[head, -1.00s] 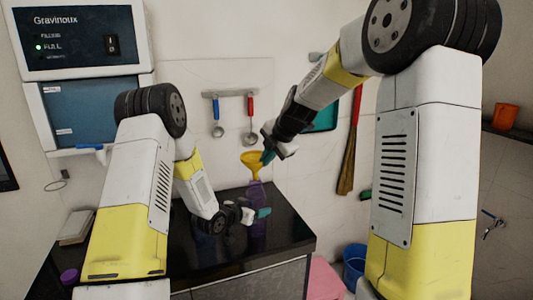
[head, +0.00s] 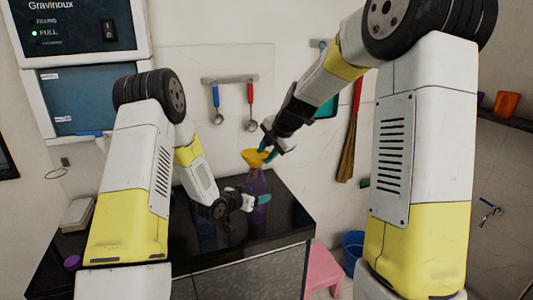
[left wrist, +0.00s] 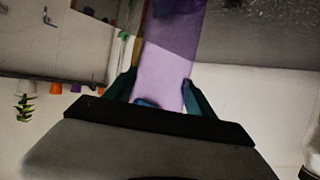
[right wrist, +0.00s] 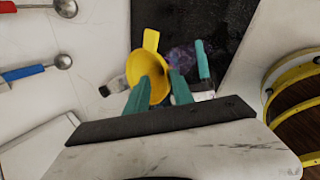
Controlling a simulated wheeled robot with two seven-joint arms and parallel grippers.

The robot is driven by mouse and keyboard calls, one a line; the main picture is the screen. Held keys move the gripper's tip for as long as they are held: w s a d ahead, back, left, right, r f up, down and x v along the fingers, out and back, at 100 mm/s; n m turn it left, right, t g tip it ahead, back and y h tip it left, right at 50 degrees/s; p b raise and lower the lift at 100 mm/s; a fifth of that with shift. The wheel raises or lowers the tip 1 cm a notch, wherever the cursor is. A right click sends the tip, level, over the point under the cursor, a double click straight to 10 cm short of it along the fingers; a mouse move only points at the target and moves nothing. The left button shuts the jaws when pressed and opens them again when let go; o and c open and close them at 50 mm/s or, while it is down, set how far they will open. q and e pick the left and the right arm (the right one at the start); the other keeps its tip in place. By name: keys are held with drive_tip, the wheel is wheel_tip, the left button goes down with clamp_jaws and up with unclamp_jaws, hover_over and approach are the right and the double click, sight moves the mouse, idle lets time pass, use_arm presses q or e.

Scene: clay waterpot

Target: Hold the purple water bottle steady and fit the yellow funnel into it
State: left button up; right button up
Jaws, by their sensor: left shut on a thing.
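The purple bottle (head: 257,184) stands upright over the dark counter. My left gripper (head: 254,201) is shut around its lower part; in the left wrist view the bottle (left wrist: 163,70) lies between both fingers (left wrist: 160,95). The yellow funnel (head: 252,158) is upright at the bottle's top, its spout end hidden, so I cannot tell how deep it sits. My right gripper (head: 268,151) is at the funnel's rim with fingers apart.
The black counter (head: 205,250) has free room in front of the bottle. Ladles (head: 251,124) hang on the wall behind. A pink stool (head: 322,270) and a blue bucket (head: 353,244) stand right of the counter. A purple cap (head: 72,262) lies at the left.

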drive_tip(key=v, duration=1.2)
idle(0.5)
use_arm(q)
drive_tip(key=o, duration=1.5)
